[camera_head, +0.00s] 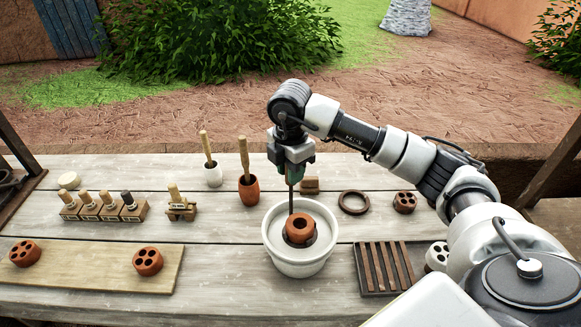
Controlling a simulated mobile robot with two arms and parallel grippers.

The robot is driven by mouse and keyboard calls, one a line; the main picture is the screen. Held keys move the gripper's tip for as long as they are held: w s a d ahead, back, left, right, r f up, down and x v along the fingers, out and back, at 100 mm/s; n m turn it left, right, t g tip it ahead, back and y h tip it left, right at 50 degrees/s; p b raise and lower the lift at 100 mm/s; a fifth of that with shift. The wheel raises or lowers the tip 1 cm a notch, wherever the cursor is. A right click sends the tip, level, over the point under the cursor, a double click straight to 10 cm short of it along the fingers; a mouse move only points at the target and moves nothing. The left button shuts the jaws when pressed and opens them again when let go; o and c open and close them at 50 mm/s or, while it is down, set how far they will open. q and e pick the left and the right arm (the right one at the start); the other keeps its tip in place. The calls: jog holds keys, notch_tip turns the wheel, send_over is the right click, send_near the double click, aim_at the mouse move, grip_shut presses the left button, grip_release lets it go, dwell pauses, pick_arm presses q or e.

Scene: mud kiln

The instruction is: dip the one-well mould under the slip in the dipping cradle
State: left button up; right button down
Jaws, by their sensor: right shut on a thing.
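The one-well mould (302,225) is a reddish-brown round block with a single hole on top. It sits upright in the mouth of a white bucket (300,268), with its top showing. A dark edge of the dipping cradle shows around its lower part. The cradle's thin dark rod (291,201) rises to a green handle (292,172). My right gripper (291,160) is above the bucket, pointing down and shut on this handle. The pale slip in the bucket shows only in part, and the mould's underside is hidden. My left gripper is not in view.
A dark ring (354,202) and a brown block (309,184) lie behind. Two brushes in pots (249,190) stand back left; a wooden board (85,272) lies left.

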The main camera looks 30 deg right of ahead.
notch_tip(320, 180, down, 5)
jog(key=b, duration=0.3)
dwell(0.6)
jog(key=shift+r, duration=0.15)
dwell(2.5)
jog(key=shift+r+p, duration=3.25)
jog(key=shift+r, duration=1.4)
